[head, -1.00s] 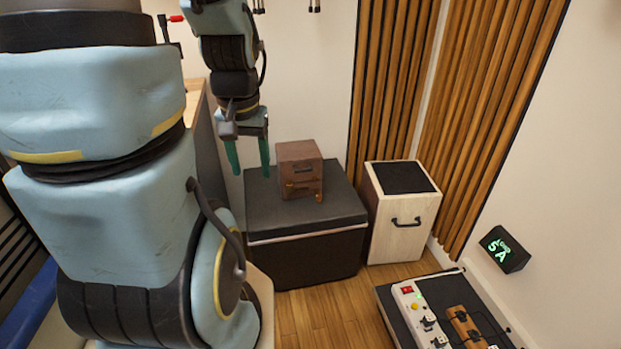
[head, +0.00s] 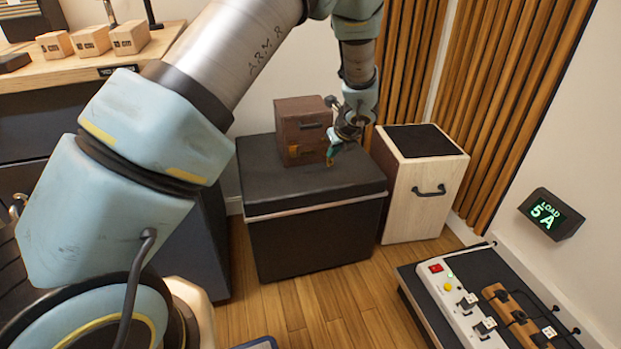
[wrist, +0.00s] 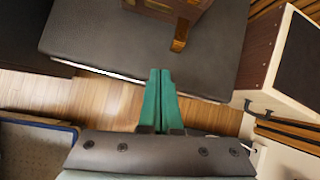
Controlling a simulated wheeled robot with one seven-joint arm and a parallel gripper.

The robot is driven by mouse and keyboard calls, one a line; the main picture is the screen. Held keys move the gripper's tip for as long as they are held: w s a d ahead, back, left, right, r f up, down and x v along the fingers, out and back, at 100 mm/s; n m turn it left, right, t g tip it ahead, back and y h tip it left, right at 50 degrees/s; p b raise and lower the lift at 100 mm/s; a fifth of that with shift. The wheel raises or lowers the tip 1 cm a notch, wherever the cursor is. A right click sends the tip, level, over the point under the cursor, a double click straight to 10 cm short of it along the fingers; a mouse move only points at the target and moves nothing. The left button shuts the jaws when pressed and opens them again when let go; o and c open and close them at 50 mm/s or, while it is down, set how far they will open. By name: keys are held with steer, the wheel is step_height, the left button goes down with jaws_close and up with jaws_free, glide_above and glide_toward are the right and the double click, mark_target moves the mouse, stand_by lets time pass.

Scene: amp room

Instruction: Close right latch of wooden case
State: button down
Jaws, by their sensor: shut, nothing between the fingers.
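The wooden case (head: 298,126) is a dark brown box with a dark handle on its front. It stands on a black padded box (head: 262,192). A brass left latch (head: 293,150) shows low on its front in the head view. My gripper (head: 331,157) is at the case's right front corner and partly covers that side. In the wrist view, my gripper (wrist: 160,72) has its two green fingers together and empty. A brass right latch (wrist: 180,38) sticks out from the case (wrist: 188,6), just beyond and right of the fingertips, apart from them.
A pale wooden box (head: 415,205) with a black top stands close on the right. A power strip (head: 462,302) lies at lower right, below a load display (head: 550,214). A wooden bench (head: 100,66) with small blocks is at left.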

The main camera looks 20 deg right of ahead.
mark_target(327, 159)
steer(key=d+f+m, duration=0.2)
steer(key=shift+d+f+h+b, duration=0.3)
steer(key=shift+f, duration=0.05)
steer(key=shift+w, duration=0.1)
steer(key=b+x, duration=0.1)
steer(key=x, duration=0.9)
steer(key=shift+w+r, duration=0.1)
steer(key=shift+a+r+p, duration=0.1)
steer(key=shift+r+p, duration=0.1)
steer(key=shift+p, duration=0.1)
steer(key=shift+r+p, duration=0.15)
steer(key=shift+p, duration=0.65)
